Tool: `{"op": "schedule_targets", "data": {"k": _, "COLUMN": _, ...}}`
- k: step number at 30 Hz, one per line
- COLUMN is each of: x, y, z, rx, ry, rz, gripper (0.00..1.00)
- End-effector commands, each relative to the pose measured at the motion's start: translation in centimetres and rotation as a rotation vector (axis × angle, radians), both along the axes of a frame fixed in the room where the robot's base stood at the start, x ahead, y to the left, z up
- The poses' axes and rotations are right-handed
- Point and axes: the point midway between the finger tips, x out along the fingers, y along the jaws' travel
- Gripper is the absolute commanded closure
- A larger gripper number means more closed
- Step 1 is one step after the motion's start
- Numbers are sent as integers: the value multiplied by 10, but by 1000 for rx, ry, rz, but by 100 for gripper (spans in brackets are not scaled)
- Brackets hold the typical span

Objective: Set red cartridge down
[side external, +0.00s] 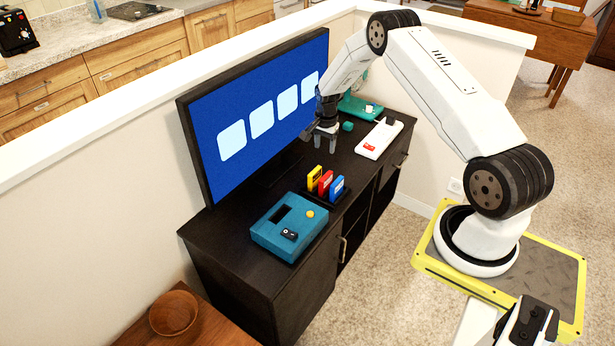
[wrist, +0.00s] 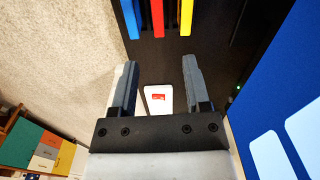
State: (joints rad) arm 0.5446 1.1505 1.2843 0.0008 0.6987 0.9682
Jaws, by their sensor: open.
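The red cartridge (side external: 325,182) stands in a dark rack (side external: 343,204) on the black cabinet, between the yellow cartridge (side external: 314,178) and the blue cartridge (side external: 337,188). In the wrist view the red cartridge (wrist: 157,18) is at the top, between the blue cartridge (wrist: 132,18) and the yellow cartridge (wrist: 186,16). My gripper (side external: 326,146) is open and empty above the cabinet, beyond the rack and apart from the cartridges. Its fingers (wrist: 160,75) also show apart in the wrist view.
A teal console (side external: 268,232) with a dark slot is at the cabinet's near end. A white strip (side external: 391,128) with a red part, a small teal block (side external: 347,126) and a green item (side external: 352,105) are at the far end. A large blue screen (side external: 235,165) stands along the back.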

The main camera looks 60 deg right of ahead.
Motion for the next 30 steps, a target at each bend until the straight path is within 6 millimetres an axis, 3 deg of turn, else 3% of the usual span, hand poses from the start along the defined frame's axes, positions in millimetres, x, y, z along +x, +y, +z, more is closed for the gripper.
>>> {"op": "schedule_targets", "data": {"k": 8, "x": 4, "y": 54, "z": 52, "rx": -23, "ry": -32, "rz": 245, "gripper": 40}}
{"op": "schedule_targets", "data": {"k": 14, "x": -8, "y": 105, "z": 94, "rx": -45, "ry": -60, "rz": 476, "gripper": 40}}
{"op": "schedule_targets", "data": {"k": 23, "x": -47, "y": 178, "z": 144, "rx": -83, "ry": -100, "rz": 821, "gripper": 40}}
{"op": "schedule_targets", "data": {"k": 30, "x": -95, "y": 228, "z": 172, "rx": -117, "ry": -131, "rz": 1094, "gripper": 40}}
